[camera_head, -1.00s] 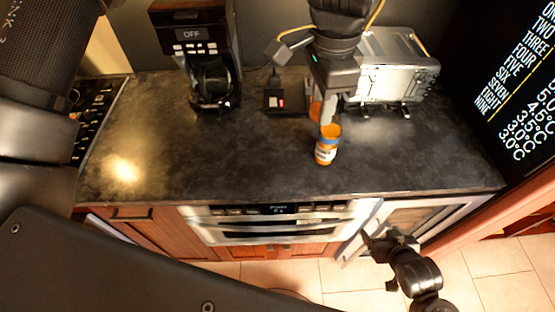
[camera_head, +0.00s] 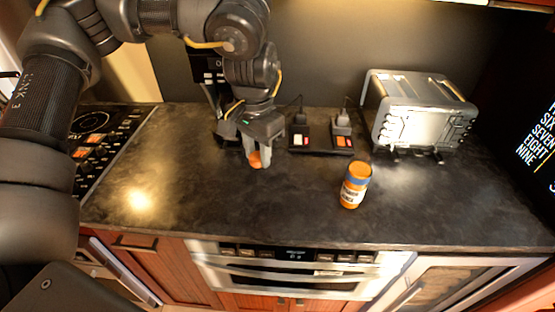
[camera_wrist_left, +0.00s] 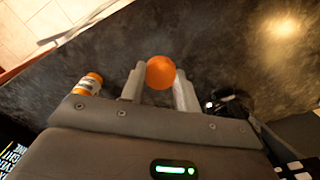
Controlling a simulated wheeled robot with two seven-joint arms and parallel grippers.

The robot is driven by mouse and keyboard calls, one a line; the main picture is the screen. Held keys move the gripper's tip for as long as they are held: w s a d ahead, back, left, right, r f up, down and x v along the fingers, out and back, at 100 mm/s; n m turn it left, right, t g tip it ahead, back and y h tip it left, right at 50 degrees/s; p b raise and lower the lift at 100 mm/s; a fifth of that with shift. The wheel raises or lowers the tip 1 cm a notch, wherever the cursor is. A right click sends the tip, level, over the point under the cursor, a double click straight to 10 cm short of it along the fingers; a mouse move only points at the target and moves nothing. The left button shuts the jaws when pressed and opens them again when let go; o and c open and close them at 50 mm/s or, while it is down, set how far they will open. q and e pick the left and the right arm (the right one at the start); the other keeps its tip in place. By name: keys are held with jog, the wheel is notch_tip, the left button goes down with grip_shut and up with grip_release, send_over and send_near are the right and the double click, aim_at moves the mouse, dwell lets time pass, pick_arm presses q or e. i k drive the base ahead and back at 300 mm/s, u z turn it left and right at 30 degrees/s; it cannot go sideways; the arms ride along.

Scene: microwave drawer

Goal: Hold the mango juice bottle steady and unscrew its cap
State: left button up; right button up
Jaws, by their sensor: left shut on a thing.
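The mango juice bottle (camera_head: 354,187) stands upright on the dark counter, right of centre in the head view. The cap shows between the fingers in the left wrist view (camera_wrist_left: 160,72). My right gripper is in neither current view, and nothing holds the bottle.
A silver toaster (camera_head: 418,108) stands behind and right of the bottle. Outlet boxes with plugs (camera_head: 322,138) are at the back. A stove (camera_head: 98,132) is at the far left. The front of the counter (camera_head: 250,210) is clear.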

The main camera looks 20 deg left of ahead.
aim_at(360, 171)
jog(key=u, duration=3.25)
jog(key=k, duration=1.45)
jog(key=z, duration=2.35)
jog(key=i, duration=0.5)
jog(key=z, duration=0.05)
